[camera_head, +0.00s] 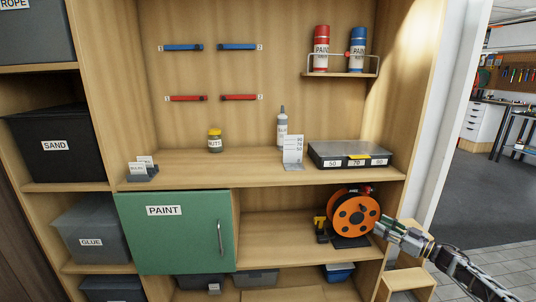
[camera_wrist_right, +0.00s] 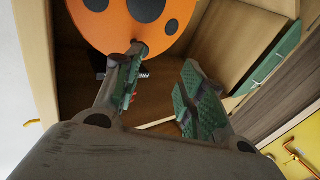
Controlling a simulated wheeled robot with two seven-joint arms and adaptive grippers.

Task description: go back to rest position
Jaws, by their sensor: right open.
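My right gripper (camera_head: 386,227) is at the right of the shelf in the head view, just right of an orange cable reel (camera_head: 356,215) on the lower shelf. In the right wrist view my right gripper (camera_wrist_right: 165,85) is open, its two fingers apart with nothing held between them. The orange reel (camera_wrist_right: 110,22) is just beyond the left finger there; whether they touch cannot be told. My left gripper is not in view.
A black organizer case (camera_head: 348,155), a bottle (camera_head: 282,128) and a jar (camera_head: 215,141) stand on the middle shelf. A wooden stool (camera_head: 408,282) is at lower right. Open floor (camera_head: 480,190) lies right.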

